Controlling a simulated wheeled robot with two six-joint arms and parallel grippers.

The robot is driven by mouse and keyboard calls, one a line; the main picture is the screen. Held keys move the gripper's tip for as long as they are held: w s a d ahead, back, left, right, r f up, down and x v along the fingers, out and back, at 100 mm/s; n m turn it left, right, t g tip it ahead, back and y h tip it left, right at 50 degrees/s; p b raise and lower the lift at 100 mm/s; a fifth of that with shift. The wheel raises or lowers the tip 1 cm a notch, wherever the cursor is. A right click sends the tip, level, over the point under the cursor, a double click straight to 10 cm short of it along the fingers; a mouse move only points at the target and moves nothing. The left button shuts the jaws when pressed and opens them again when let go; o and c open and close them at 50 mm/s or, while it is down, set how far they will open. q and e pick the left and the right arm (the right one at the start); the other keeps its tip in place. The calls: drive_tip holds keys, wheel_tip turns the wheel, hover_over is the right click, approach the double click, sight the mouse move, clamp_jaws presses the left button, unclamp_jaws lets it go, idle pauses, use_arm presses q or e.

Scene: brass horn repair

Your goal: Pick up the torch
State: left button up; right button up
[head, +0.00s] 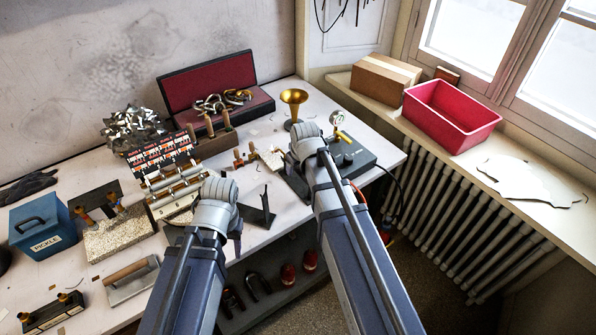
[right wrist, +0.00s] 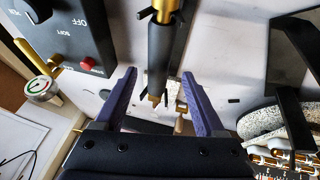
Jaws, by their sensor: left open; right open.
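The torch (right wrist: 158,62), a black cylinder with brass fittings, shows in the right wrist view. It lies between and beyond the fingers of my right gripper (right wrist: 160,85), which is open. I see a gap on each side of it, and cannot tell its exact depth from the fingers. In the head view my right arm hides most of the torch and its own fingertips. My left gripper (head: 225,215) is open over the front middle of the bench, its fingers largely hidden by its wrist.
A control box (head: 352,154) with a gauge (head: 337,119) stands right of my right gripper. A brass bell (head: 293,100) stands behind it. A black stand (head: 262,210) is between my arms. Racked tools (head: 208,135) and an open case (head: 200,82) are farther left.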

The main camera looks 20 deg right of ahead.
sight(298, 169)
drive_tip(key=b+x, duration=0.3)
drive_tip(key=x, duration=0.1)
drive_tip(key=shift+w+d+f, duration=0.1)
drive_tip(key=shift+w+f, duration=0.1)
drive_tip(key=shift+w, duration=0.1)
drive_tip(key=shift+r, duration=0.1)
clamp_jaws()
